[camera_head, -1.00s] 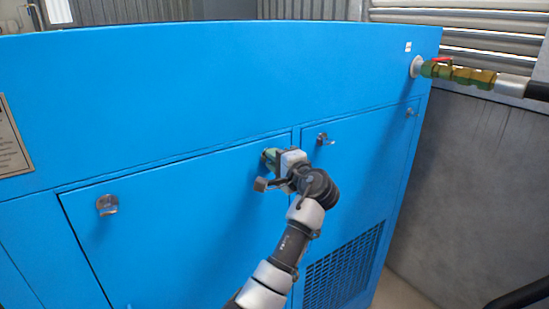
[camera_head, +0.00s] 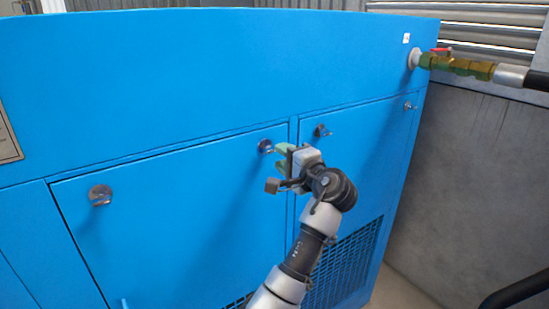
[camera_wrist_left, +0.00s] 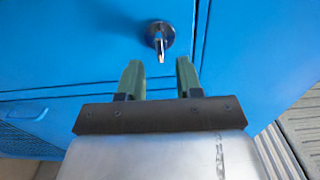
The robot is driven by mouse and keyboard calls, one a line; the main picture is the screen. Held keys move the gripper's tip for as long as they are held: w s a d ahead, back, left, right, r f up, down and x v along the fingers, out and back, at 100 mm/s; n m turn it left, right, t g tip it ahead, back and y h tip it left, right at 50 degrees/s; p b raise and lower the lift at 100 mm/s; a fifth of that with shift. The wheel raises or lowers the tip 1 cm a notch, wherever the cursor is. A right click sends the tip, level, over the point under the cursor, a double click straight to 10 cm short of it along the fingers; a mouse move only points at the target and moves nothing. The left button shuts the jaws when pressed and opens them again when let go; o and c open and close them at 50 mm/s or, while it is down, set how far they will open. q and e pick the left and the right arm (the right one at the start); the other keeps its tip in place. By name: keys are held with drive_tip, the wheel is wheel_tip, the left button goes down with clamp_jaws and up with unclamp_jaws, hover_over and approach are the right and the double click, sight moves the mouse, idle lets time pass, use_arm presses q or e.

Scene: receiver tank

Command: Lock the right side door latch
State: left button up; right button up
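A small metal latch (camera_head: 265,147) sits at the upper right corner of the wide left door (camera_head: 170,225) of the blue cabinet. My left gripper (camera_head: 281,162) is just right of and below it, apart from it, with green fingers spread and empty. In the left wrist view the latch (camera_wrist_left: 160,37) shows beyond the gap between the open fingers (camera_wrist_left: 159,75), its lever lying along the view's vertical. The narrower right door (camera_head: 355,160) has a latch at its upper left (camera_head: 321,131) and another at its upper right (camera_head: 408,106). My right gripper is out of view.
Another latch (camera_head: 100,194) is at the left door's upper left. A brass valve (camera_head: 460,66) with a red handle and a black hose juts out at the upper right. A vent grille (camera_head: 345,265) is low on the right door. A grey wall (camera_head: 470,180) stands to the right.

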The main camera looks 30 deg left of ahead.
use_arm(q)
drive_tip(key=b+v, duration=0.1)
drive_tip(key=v, duration=0.5)
drive_tip(key=shift+b, duration=0.4)
